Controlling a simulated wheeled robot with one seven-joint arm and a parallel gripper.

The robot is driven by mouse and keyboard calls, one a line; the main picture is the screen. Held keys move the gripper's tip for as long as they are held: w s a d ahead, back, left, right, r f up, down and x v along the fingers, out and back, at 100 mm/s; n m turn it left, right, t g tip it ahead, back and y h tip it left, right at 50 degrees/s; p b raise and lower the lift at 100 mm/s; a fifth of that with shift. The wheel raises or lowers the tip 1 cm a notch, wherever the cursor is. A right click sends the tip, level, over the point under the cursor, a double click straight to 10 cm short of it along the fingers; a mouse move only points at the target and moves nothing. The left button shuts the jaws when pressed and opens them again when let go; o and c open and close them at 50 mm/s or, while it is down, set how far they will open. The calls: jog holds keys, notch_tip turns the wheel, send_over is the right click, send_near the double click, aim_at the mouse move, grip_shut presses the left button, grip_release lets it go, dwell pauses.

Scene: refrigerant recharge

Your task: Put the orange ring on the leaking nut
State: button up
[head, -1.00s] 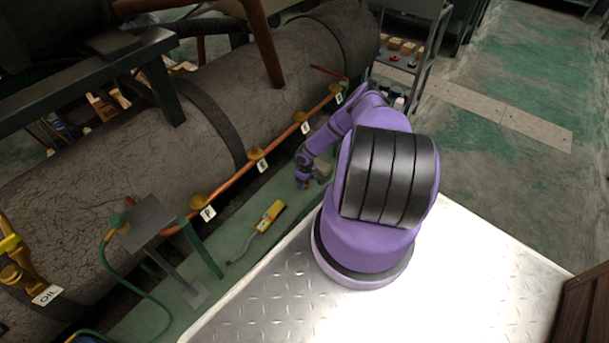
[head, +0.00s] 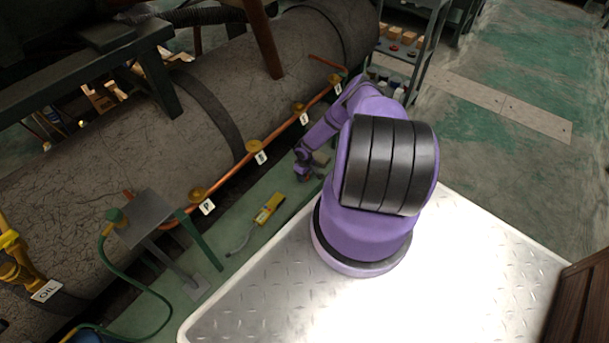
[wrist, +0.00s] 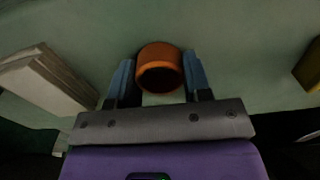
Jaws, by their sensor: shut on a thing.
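My gripper (wrist: 160,80) is shut on the orange ring (wrist: 159,52), which sits between the two blue-grey fingertips with its opening facing the camera. In the head view my gripper (head: 303,173) hangs low over the green floor strip, to the right of the copper pipe and apart from it. The ring is too small to make out clearly there. Several brass nuts sit along the copper pipe, among them one by the P tag (head: 197,195), one in the middle (head: 253,146) and one farther up (head: 298,107). I cannot tell from these frames which nut leaks.
A yellow handheld device (head: 268,208) lies on the green strip near my gripper. A pale block (head: 320,158) is beside the gripper. A large cracked grey tank (head: 190,130) runs behind the pipe. A metal stand (head: 145,218) and green hose are at lower left, a shelf (head: 400,52) at top.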

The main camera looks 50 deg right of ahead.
jog(key=shift+r, duration=1.95)
jog(key=shift+r, duration=0.15)
